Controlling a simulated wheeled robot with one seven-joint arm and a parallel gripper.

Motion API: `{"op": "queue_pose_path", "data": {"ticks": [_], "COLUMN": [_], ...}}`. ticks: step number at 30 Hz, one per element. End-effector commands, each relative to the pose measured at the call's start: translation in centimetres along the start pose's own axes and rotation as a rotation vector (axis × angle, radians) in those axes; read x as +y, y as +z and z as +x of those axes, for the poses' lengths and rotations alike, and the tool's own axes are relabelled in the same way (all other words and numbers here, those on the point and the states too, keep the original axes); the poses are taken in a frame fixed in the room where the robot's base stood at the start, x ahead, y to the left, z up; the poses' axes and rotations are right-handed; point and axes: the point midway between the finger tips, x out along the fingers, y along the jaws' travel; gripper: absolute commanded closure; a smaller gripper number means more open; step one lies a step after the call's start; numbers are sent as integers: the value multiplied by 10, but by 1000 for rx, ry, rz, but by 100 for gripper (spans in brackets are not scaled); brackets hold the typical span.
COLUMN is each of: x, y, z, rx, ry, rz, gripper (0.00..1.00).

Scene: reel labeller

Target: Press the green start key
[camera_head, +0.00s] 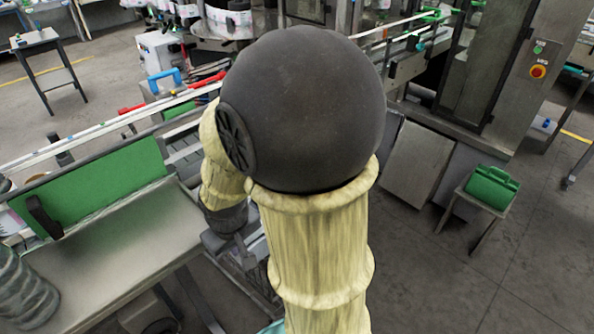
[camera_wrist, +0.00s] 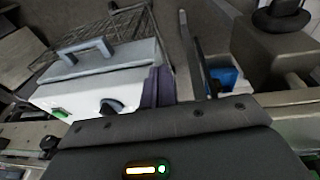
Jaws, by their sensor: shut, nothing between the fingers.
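A small green button (camera_head: 538,49) sits on the grey cabinet at the right of the head view, above a red stop button on a yellow ring (camera_head: 537,72). In the wrist view, a white box (camera_wrist: 100,88) with a blue-grey handle has a dark knob and a small green patch (camera_wrist: 60,113) low on its left. I cannot tell which of these greens is the start key. The dark housing of my gripper (camera_wrist: 150,150) fills the bottom of the wrist view. The gripper is shut and empty, and apart from the box. My own arm hides it in the head view.
A conveyor with rails (camera_head: 110,128) runs diagonally across the left of the head view. A green panel (camera_head: 95,185) stands over a metal table. A green case (camera_head: 490,187) rests on a small stand at right. Open floor lies at lower right.

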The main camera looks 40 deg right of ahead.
Motion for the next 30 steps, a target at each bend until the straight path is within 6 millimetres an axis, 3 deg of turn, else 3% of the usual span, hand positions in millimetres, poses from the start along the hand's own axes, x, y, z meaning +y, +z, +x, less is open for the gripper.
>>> {"op": "queue_pose_path", "data": {"ticks": [1,21,25,30], "x": [12,230,258,271], "y": [-7,-90,-103,-110], "z": [-11,-57,-61,-59], "rx": [-21,-350,-393,-411], "ry": [28,527,592,623], "rz": [-35,-740,-857,-917], "gripper": [100,100,100,100]}}
